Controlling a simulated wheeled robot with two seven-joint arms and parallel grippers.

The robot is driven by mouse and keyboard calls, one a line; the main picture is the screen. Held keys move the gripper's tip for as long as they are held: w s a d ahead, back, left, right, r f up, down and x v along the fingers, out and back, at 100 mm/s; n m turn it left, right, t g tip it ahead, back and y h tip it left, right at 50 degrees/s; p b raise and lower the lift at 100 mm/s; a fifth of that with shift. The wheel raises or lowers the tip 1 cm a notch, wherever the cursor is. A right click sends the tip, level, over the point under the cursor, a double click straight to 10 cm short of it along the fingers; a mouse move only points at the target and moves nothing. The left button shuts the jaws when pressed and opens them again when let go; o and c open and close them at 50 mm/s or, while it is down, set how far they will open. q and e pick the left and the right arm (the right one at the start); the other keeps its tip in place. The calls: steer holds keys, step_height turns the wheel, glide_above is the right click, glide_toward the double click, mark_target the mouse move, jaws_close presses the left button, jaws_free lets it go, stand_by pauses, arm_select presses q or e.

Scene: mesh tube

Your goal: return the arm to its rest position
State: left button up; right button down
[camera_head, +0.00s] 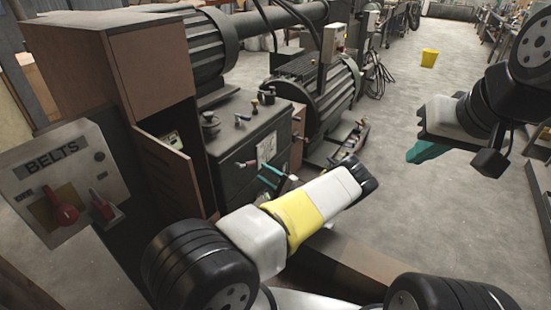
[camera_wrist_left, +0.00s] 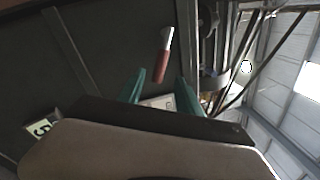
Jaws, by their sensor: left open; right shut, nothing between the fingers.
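My left gripper (camera_head: 270,177) is in front of the dark machine cabinet (camera_head: 240,125), partly hidden behind my white and yellow arm link. In the left wrist view its two teal fingers (camera_wrist_left: 161,78) stand apart. A lever or handle with a red grip and pale end (camera_wrist_left: 163,58) shows beyond and between the fingertips. A clear gap to the fingers cannot be judged, but nothing is seen gripped. My right gripper (camera_head: 428,151) hangs over open floor at the right, its teal fingers together and empty.
A belts control box (camera_head: 65,185) with a red knob stands at the left. An open brown door (camera_head: 170,170) is beside the cabinet. A large motor (camera_head: 325,95) is behind. A yellow bucket (camera_head: 429,58) stands farther back. The concrete floor (camera_head: 400,215) at right is free.

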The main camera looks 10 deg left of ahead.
arm_select(q)
steer(key=s+a+r+n+g+h, duration=0.2)
steer(key=s+r+n+g+h, duration=0.25)
steer(key=r, duration=0.45)
steer(key=s+a+r+n+g+h, duration=0.2)
steer(key=s+r+n+g+h, duration=0.3)
steer(key=r, duration=0.4)
steer(key=s+d+r+t+h, duration=0.3)
steer(key=s+d+r+h, duration=0.2)
steer(key=s+r, duration=0.6)
steer(key=s+d+r+t+h, duration=0.4)
steer(key=s+d+r+h, duration=0.2)
steer(key=s+r, duration=0.6)
steer(key=shift+s+d, duration=1.15)
steer(key=shift+d, duration=0.1)
steer(key=shift+a+r+m+t, duration=0.1)
steer(key=shift+m+t, duration=0.15)
